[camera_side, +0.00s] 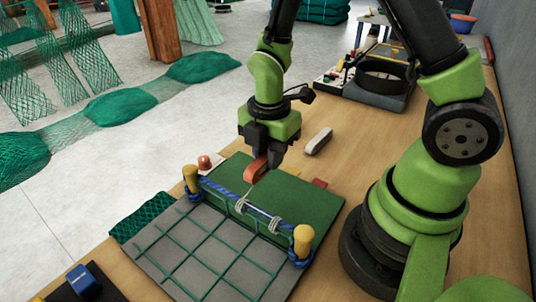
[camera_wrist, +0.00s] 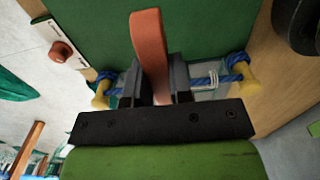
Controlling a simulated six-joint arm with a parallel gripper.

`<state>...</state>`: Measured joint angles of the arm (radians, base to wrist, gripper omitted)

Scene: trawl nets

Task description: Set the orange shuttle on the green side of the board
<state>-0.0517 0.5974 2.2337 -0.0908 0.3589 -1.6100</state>
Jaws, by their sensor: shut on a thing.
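The orange shuttle (camera_side: 256,169) is held between the jaws of my gripper (camera_side: 263,155), over the green side (camera_side: 262,180) of the board. The shuttle (camera_wrist: 148,50) also shows upright in the wrist view, between the two dark fingers of my gripper (camera_wrist: 160,85). The green side fills the upper middle of the wrist view (camera_wrist: 90,25). The board's grey side (camera_side: 190,245) carries a green net grid and lies nearer the side camera. Whether the shuttle touches the green surface I cannot tell.
A blue rope (camera_side: 220,192) runs between two yellow posts (camera_side: 303,240) across the board. A pale grey shuttle-like piece (camera_side: 319,141) lies on the table behind the board. A red knob (camera_side: 205,162) is at the board's left. My arm's base stands at the right.

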